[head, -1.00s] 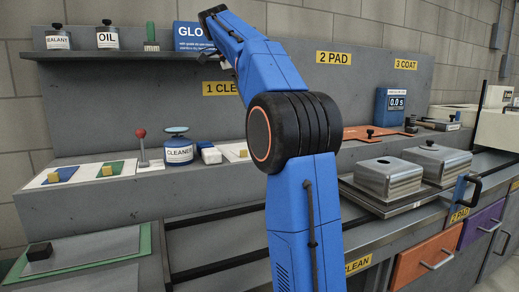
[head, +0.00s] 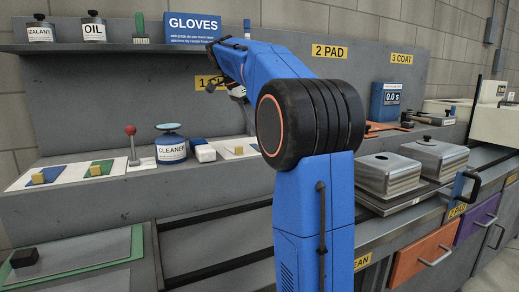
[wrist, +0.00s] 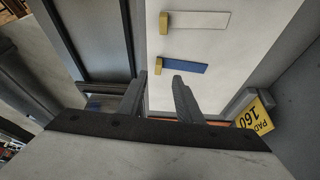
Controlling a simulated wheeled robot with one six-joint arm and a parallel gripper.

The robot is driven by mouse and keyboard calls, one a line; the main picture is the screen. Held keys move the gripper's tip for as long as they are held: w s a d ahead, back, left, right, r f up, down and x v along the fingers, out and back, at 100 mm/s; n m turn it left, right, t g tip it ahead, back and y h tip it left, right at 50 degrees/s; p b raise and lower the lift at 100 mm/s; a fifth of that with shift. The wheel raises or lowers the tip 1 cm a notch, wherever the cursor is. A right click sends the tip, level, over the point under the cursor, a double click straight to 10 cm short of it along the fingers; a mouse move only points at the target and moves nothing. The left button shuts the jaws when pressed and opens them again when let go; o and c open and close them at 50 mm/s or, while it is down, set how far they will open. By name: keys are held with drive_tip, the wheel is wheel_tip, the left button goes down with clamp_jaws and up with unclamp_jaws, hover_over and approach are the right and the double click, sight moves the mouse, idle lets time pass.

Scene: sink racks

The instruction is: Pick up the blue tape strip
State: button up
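In the wrist view a blue tape strip (wrist: 186,66) lies on a white board (wrist: 220,45), with a tan block (wrist: 161,65) at its left end. A pale strip (wrist: 205,20) with its own tan block (wrist: 165,22) lies farther up the same board. My gripper (wrist: 160,77) is open, its two grey fingers apart with nothing between them. The fingertips appear just below the blue strip's tan-block end; the height gap is unclear. In the head view my gripper (head: 237,91) shows small behind my arm, which hides most of the board (head: 226,151).
A white block (head: 204,153), a blue cleaner jar (head: 171,149) and a red-knobbed lever (head: 131,145) stand left of the board. Blue and green pieces with tan blocks lie farther left. A shelf (head: 100,48) runs above.

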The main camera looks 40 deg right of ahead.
drive_tip(key=shift+x, duration=3.05)
drive_tip(key=shift+s+a, duration=0.15)
drive_tip(key=shift+c, duration=0.3)
clamp_jaws()
